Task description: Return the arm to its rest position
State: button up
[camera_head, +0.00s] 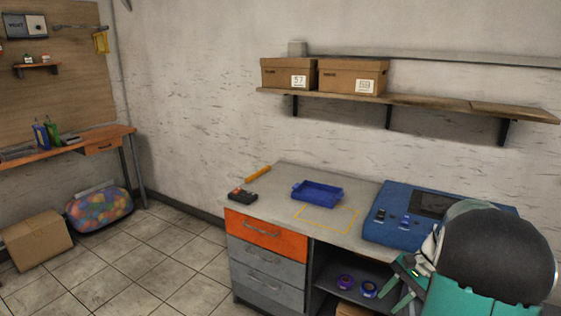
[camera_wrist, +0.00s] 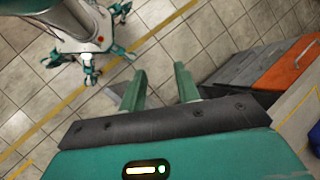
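My gripper (camera_head: 390,293) is at the lower right of the head view, in front of the desk and below its top, beside the open shelf. In the wrist view, the two green fingers of my gripper (camera_wrist: 160,78) stand apart with only floor tiles between them. It is open and empty. My arm, with a large black rounded part and green links, covers the right part of the desk and some of the blue machine (camera_head: 400,232).
The desk (camera_head: 270,187) holds a blue tray (camera_head: 317,193), a yellow outlined area (camera_head: 325,218) and a small dark red item (camera_head: 242,195). A wall shelf (camera_head: 420,100) holds two boxes.

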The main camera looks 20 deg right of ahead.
jog(key=a+r+n+h, duration=0.2)
jog(key=a+r+n, duration=0.25)
jog(key=a, duration=0.55)
jog(key=a+r+n+h, duration=0.25)
jog(key=a+r, duration=0.25)
jog(key=a, duration=0.5)
jog(key=s+a+r+n+t+h, duration=0.1)
jog(key=s+a+n, duration=0.2)
jog(key=a, duration=0.3)
jog(key=s+a+r+n+t, duration=0.2)
jog(key=s+a+n, duration=0.2)
jog(key=a+n, duration=0.1)
jog(key=shift+a+t+h, duration=0.3)
jog(key=shift+a+h, duration=0.05)
jog(key=shift+a, duration=0.5)
jog(key=shift+s+r, duration=0.1)
jog(key=shift+s, duration=0.05)
